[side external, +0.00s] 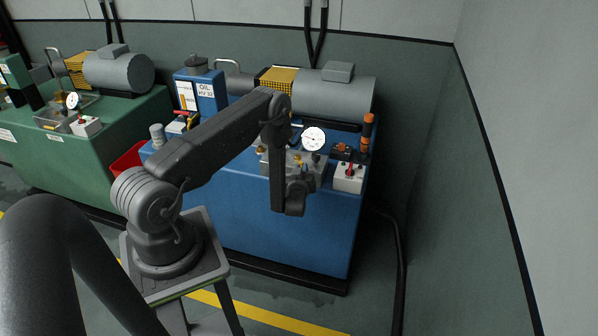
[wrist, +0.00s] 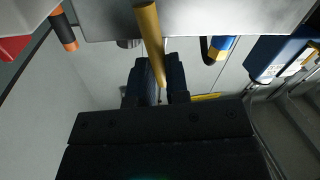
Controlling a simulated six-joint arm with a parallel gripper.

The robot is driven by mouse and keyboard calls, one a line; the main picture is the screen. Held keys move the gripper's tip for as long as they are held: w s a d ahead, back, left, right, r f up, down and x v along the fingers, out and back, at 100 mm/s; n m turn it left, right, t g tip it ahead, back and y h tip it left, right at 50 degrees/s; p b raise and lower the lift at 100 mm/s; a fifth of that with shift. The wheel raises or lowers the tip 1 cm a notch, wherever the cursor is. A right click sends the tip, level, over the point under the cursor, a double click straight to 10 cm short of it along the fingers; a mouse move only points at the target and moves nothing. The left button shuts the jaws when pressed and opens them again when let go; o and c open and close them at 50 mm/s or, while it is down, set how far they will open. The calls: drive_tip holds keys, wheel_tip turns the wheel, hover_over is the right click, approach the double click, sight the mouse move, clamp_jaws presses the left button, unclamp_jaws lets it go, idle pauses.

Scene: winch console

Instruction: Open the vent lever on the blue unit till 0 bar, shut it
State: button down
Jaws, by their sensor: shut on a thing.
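The blue unit (side external: 260,215) stands in the middle of the side view. Its round white gauge (side external: 313,138) faces the camera; the reading is too small to make out. In the wrist view, a brass-yellow lever (wrist: 149,35) reaches down from a grey block (wrist: 105,20) and its end is between the fingers of my gripper (wrist: 158,78). My gripper is shut on this lever. In the side view, my wrist hangs at the unit's front edge below the gauge, and the fingertips and lever end are hidden or too small to tell.
A white box with a red lever (side external: 350,172) sits right of my wrist. An orange-and-black handle (side external: 367,130) stands behind it. A motor (side external: 333,95) and oil tank (side external: 200,92) are at the back. A green unit (side external: 75,150) stands left. Floor to the right is mostly clear.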

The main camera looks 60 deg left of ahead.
drive_tip(key=shift+w+d+m, duration=0.1)
drive_tip(key=shift+w+m, duration=0.05)
drive_tip(key=shift+m, duration=0.15)
idle(0.4)
drive_tip(key=c, duration=1.1)
unclamp_jaws()
drive_tip(key=v, duration=1.4)
drive_tip(key=shift+w+f, duration=0.1)
